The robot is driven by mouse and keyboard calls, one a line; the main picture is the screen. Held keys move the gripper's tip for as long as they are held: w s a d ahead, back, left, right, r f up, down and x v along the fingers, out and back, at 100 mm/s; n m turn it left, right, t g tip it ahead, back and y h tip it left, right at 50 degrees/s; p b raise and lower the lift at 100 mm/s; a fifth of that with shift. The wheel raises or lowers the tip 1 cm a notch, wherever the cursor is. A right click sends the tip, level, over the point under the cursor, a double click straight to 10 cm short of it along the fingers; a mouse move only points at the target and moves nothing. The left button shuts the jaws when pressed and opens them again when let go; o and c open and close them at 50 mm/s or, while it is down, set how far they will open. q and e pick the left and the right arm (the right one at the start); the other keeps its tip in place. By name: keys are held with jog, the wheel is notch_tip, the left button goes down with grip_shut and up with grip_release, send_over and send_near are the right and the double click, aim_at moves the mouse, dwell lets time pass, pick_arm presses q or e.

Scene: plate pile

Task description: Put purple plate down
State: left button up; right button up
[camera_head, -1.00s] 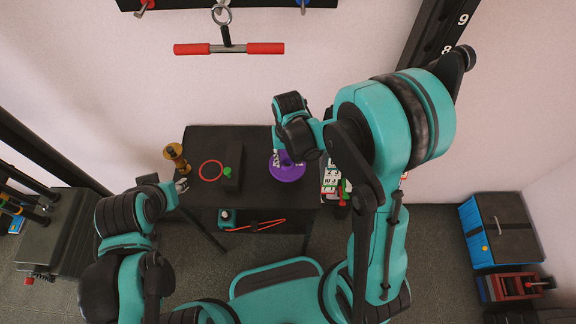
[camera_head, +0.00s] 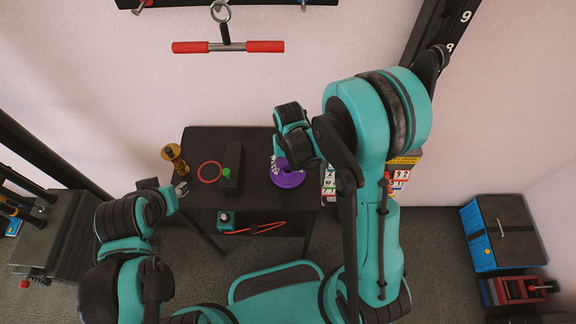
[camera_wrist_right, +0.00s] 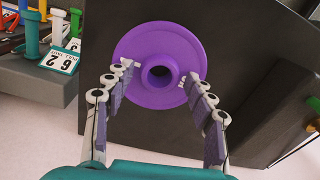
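The purple plate (camera_head: 288,179), a disc with a raised hollow hub, lies on the black table (camera_head: 258,146), right of its middle. In the right wrist view the purple plate (camera_wrist_right: 160,101) shows whole between the fingers. My right gripper (camera_head: 283,165) is over the plate, partly hiding it from the head. In the wrist view the right gripper (camera_wrist_right: 158,74) is open, its fingertips over the plate on opposite sides of the hub with gaps to it. My left gripper (camera_head: 183,188) is by the table's left edge, away from the plate; its opening is too small to judge.
A red ring (camera_head: 209,172), a black block with a green knob (camera_head: 230,178) and a gold spool-shaped thing (camera_head: 174,157) are left of the plate. White number tags (camera_wrist_right: 61,60) and coloured pegs sit beside the table. Table around the plate is bare.

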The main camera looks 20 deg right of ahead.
jog(key=shift+r, duration=0.2)
notch_tip(320, 180, up, 11)
jog(key=p, duration=0.4)
jog(key=s+d+r+t, duration=0.2)
jog(key=s+r+t, duration=0.1)
jog(key=s+r, duration=0.2)
jog(key=s+d+r+n+t, duration=0.1)
jog(key=s+d+r+t, duration=0.1)
jog(key=s+r+t, duration=0.2)
notch_tip(320, 180, up, 3)
jog(key=shift+s+d+r+n, duration=0.2)
jog(key=shift+s+d+n, duration=0.15)
jog(key=shift+s, duration=0.25)
